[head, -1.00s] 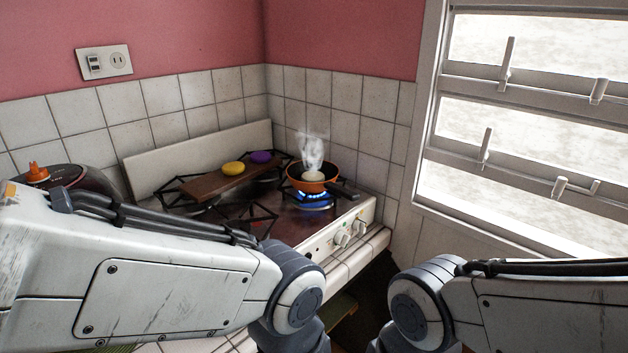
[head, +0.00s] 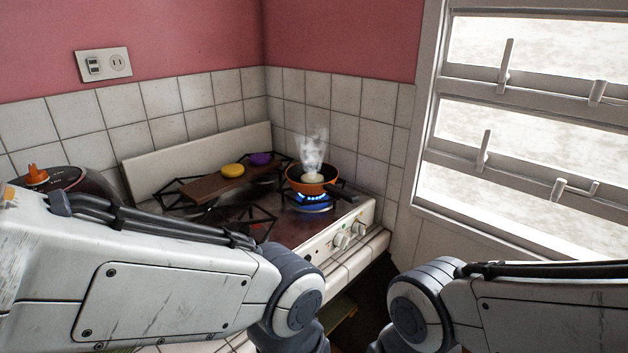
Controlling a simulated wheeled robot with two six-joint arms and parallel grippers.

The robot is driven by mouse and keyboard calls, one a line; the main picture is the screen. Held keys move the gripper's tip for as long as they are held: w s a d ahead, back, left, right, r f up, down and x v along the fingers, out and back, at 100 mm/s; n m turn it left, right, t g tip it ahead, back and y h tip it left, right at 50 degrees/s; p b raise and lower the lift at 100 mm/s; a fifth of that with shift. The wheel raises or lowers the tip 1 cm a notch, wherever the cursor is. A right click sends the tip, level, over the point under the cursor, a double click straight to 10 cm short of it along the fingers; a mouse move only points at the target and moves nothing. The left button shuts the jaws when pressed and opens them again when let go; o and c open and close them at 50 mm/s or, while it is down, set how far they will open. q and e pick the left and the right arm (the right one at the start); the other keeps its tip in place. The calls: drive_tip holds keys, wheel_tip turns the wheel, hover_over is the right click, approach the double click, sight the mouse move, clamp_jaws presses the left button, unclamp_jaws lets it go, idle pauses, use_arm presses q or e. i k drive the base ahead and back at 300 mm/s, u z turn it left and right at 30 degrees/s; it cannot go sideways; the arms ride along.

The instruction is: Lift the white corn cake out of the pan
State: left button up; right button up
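The white corn cake (head: 312,177) lies inside the orange pan (head: 292,185), and steam rises from it. The pan sits over a lit blue flame on the back right of the stove (head: 295,228). Its dark handle points to the right front. Both of my arms come in at the bottom of the head view, well short of the pan. Their grippers are below the picture edge, so neither can be seen.
A brown wooden board (head: 205,187) lies across the left burners, with a yellow cake (head: 232,170) and a purple cake (head: 260,158) at its far end. A dark round pot with an orange knob (head: 37,174) stands at far left. A window (head: 530,120) is on the right.

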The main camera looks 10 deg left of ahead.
sight(318, 179)
drive_tip(key=z, duration=0.05)
drive_tip(key=k, duration=0.35)
drive_tip(key=z, duration=0.7)
drive_tip(key=i, duration=1.3)
drive_tip(key=u, duration=0.55)
